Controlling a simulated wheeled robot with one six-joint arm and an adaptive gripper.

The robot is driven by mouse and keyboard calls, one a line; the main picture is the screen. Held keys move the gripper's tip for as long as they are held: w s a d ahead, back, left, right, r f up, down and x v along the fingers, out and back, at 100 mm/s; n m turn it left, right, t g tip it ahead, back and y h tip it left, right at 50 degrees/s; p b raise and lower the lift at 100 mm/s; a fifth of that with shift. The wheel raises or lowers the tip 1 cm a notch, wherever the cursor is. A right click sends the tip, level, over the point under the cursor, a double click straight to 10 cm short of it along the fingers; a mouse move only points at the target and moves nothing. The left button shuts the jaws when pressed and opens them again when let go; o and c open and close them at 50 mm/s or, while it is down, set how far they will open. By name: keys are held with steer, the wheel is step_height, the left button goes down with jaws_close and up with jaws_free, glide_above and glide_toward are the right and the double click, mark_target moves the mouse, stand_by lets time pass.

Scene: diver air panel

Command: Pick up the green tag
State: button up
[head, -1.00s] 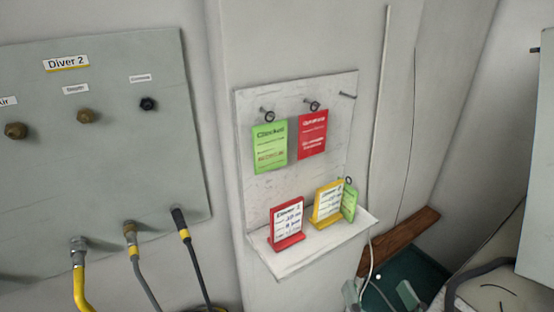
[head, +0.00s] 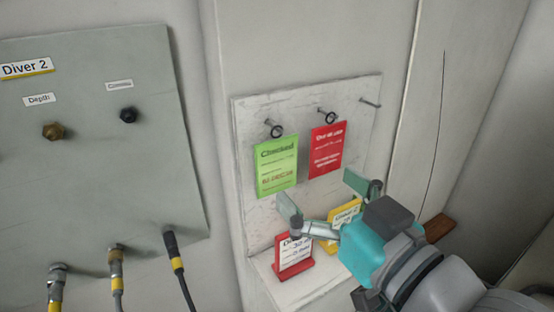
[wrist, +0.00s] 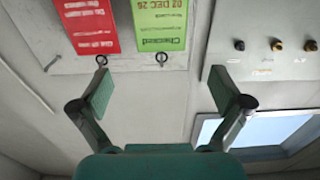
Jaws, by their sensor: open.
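A green tag (head: 276,165) with dark writing hangs from a hook by its ring on the white board; it also shows, upside down, in the wrist view (wrist: 160,22). A second, smaller green tag stood at the shelf's right end earlier; now my arm hides that spot. My gripper (head: 325,197) is open and empty in front of the board, below the hanging tags and above the shelf. In the wrist view its two fingers (wrist: 160,92) are spread wide, with the hanging green tag beyond them and nothing between them.
A red tag (head: 326,150) hangs right of the green one; a bare hook (head: 370,103) is further right. On the shelf (head: 290,290) stand a red-framed card (head: 293,262) and a yellow-framed card (head: 343,218), partly hidden. The Diver 2 panel (head: 90,150) with hoses is left.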

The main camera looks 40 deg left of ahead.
mark_target(278, 154)
steer(key=x, duration=1)
steer(key=shift+a+f, duration=0.15)
steer(key=shift+a, duration=0.25)
steer(key=c, duration=0.8)
